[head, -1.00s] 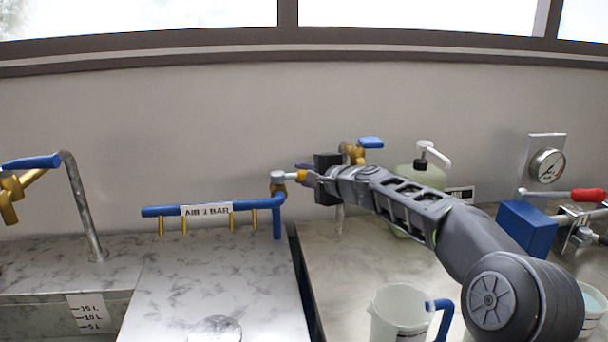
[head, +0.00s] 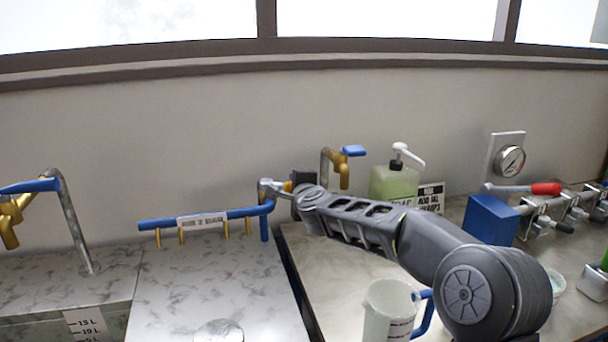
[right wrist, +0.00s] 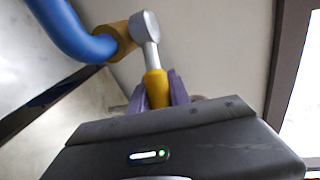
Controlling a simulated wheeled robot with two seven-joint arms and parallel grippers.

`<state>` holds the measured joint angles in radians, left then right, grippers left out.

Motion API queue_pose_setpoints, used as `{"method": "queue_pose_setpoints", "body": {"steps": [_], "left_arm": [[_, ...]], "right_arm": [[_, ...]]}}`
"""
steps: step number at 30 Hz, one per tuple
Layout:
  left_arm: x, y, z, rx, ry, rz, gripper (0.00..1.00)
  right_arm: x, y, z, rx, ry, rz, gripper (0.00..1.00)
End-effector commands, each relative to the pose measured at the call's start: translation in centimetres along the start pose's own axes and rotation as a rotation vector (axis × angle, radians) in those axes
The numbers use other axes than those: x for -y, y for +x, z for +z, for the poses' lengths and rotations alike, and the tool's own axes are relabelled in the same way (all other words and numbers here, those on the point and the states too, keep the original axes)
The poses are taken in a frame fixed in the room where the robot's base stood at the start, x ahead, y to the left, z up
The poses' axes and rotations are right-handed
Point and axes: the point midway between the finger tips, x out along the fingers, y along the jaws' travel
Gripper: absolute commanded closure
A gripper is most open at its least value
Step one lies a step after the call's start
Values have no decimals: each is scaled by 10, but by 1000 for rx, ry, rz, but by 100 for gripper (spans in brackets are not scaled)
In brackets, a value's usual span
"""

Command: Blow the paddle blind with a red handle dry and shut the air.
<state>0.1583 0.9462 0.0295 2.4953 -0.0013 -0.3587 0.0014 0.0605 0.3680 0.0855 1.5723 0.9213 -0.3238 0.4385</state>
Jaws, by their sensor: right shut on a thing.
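A blue air pipe (head: 236,214) with a printed label and several brass nozzles runs above the left worktop. At its right end is a valve with a silver lever (head: 270,185), which also shows in the right wrist view (right wrist: 146,27). My right gripper (right wrist: 160,88) has its purple fingers shut on the lever's yellow grip (right wrist: 156,88). In the head view its fingertips are mostly hidden by its own body. A red handle (head: 545,189) on a grey rod rests by a blue block at the right; whether a paddle plate is attached is hidden. My left gripper is out of view.
A brass tap with a blue lever (head: 353,151) and a green soap bottle (head: 393,183) stand behind my right arm. A white jug (head: 386,312) stands at the front. A gauge (head: 509,160) is on the wall. The left worktop is mostly clear.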

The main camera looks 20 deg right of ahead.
Motion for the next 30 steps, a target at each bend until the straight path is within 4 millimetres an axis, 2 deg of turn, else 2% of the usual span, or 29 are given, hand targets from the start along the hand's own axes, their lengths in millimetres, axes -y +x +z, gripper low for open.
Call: {"method": "queue_pose_setpoints", "body": {"steps": [1,3,12,21,30], "left_arm": [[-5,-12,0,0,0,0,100],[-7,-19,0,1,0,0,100],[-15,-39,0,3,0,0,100],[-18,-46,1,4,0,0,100],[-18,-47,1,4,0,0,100]], "right_arm": [[2,-4,6,-35,7,2,100],[1,-8,7,-100,24,-5,100],[-6,-24,10,-344,83,-30,100],[-10,-32,11,-480,119,-46,100],[-12,-33,11,-507,126,-48,100]]}}
